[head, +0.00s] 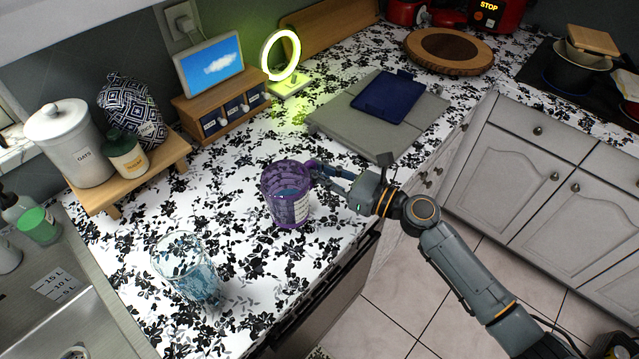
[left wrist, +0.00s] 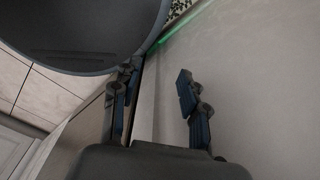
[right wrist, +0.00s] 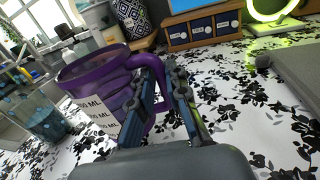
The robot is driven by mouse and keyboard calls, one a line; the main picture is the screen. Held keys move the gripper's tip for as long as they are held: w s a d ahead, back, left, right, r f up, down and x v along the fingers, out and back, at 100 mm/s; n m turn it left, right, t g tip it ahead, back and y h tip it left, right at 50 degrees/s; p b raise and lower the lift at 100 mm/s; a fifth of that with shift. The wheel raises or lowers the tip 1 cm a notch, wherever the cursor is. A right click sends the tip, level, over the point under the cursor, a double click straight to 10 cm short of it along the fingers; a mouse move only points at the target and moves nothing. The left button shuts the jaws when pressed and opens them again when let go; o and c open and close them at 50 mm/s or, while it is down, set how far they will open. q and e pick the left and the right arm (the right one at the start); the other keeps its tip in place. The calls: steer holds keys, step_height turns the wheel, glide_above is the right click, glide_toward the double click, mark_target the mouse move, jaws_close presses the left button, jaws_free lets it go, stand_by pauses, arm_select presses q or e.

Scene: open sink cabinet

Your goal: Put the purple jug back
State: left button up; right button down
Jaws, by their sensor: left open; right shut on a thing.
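My left gripper (left wrist: 160,100) is open and empty in the left wrist view, in front of a plain pale surface. It is not in the head view.
A wooden riser (head: 130,180) holds an oats canister. Patterned counter between is clear.

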steer(key=f, duration=0.3)
steer(key=shift+w+f, duration=0.25)
steer(key=shift+f, duration=0.15)
steer(key=c, duration=1.3)
jaws_free()
steer(key=shift+c, duration=0.2)
steer(key=b+v, duration=0.3)
steer(key=v, duration=0.8)
steer(key=shift+s+d, duration=0.35)
steer(key=shift+d, duration=0.1)
